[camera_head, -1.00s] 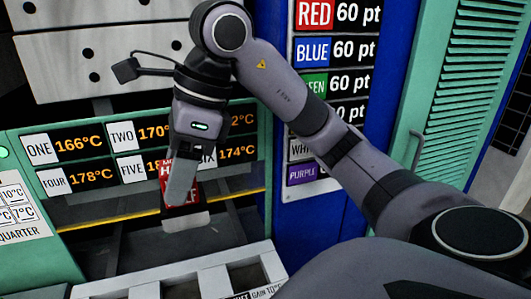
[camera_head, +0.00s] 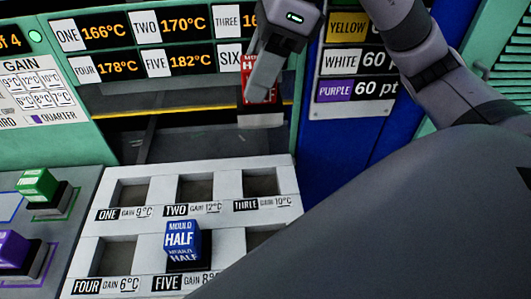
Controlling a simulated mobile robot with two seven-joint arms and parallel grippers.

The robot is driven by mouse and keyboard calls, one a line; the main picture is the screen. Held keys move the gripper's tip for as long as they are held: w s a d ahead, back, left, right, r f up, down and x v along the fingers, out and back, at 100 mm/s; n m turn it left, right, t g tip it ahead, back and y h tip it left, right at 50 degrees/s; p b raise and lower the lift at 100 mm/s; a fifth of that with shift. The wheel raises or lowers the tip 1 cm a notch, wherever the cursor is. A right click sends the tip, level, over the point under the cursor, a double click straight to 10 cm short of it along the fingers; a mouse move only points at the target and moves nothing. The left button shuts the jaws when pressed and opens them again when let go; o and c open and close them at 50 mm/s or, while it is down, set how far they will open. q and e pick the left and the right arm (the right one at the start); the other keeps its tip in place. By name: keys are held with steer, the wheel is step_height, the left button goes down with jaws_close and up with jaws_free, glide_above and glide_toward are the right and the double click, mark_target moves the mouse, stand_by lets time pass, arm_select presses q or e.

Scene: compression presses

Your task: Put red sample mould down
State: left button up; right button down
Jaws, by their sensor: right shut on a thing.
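The red sample mould (camera_head: 246,84) is held by my right gripper (camera_head: 262,88), which is shut on it. The gripper partly covers the mould. It appears in front of the temperature display panel near the SIX label, beyond the far edge of the white slotted tray (camera_head: 218,165). The tray has slots labelled ONE, TWO, THREE, FOUR and FIVE; a further slot at the lower right is partly hidden by my arm. A blue mould marked HALF (camera_head: 183,240) stands at slot FIVE. The slots ONE, TWO, THREE and FOUR look empty. My left gripper is not in view.
A green mould (camera_head: 37,184) and a purple mould (camera_head: 12,248) stand on a grey surface (camera_head: 72,195) at the left. A points board (camera_head: 352,62) is on the blue post at the right. My right arm covers the lower right.

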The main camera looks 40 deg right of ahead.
steer(key=shift+f+b, duration=1.05)
steer(key=shift+f, duration=8.4)
steer(key=shift+f, duration=0.15)
steer(key=shift+c, duration=2)
jaws_free()
